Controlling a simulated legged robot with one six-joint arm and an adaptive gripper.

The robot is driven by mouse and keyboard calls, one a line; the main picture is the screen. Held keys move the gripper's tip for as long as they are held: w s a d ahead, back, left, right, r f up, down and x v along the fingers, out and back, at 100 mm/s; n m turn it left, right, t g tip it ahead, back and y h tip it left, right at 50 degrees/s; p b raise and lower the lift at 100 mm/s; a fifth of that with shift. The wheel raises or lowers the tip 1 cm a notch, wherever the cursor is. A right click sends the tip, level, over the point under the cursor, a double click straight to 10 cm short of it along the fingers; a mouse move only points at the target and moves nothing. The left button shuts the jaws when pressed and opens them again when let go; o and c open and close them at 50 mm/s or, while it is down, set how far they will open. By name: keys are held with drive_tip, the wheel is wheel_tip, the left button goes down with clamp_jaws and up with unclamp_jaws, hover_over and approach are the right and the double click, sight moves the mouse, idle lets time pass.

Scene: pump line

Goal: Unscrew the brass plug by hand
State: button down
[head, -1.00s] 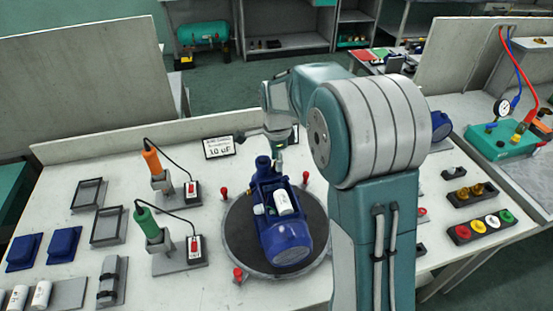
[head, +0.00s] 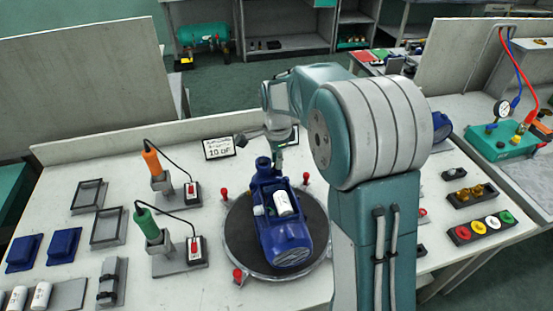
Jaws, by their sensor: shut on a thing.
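The blue pump (head: 282,225) lies on the dark round turntable (head: 238,232), with its narrow inlet end toward the back and a white cylinder on its side. My arm reaches over from the right, and my gripper (head: 279,156) points down at the pump's back end. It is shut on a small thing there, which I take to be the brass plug. The plug itself is too small and too hidden by the gripper to make out. I cannot tell whether it still sits in the pump.
Orange (head: 153,160) and green (head: 147,222) handled tools stand in holders at left. A small sign (head: 219,148) stands behind the turntable. Red knobs ring the turntable. A black tray with brass parts (head: 470,193) and a tray of coloured caps (head: 480,228) are at right.

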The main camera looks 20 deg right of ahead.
drive_tip(key=shift+s+f+n, duration=0.1)
drive_tip(key=shift+s+n, duration=0.05)
drive_tip(key=shift+n, duration=0.35)
drive_tip(key=shift+n, duration=1.5)
drive_tip(key=shift+s+n, duration=0.1)
drive_tip(key=shift+n, duration=1.3)
